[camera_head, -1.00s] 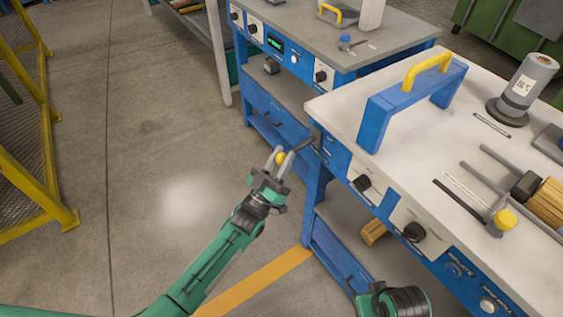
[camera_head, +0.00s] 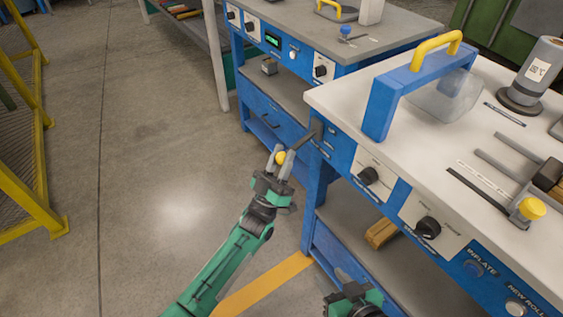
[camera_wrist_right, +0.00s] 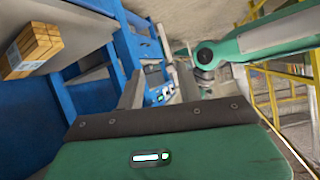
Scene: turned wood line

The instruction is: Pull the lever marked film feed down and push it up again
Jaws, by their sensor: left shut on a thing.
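The lever (camera_head: 305,139) is a dark bar with a yellow ball knob (camera_head: 281,157), on the left end of the near blue bench (camera_head: 340,148). It slopes down and outward from a dark bracket at the bench's corner. Its marking is too small to read. My left gripper (camera_head: 281,156) is shut on the knob, with a finger on either side. My right gripper (camera_head: 350,302) shows only partly at the bottom edge of the head view. In the right wrist view its fingers (camera_wrist_right: 160,86) stand apart with nothing between them.
A blue arch with a yellow handle (camera_head: 437,48) stands on the bench top, with a clear pillow-like bulge (camera_head: 447,96) beside it. Black knobs (camera_head: 368,175) line the front panel. A wooden block (camera_head: 381,234) lies on the lower shelf. Open floor lies left of the bench.

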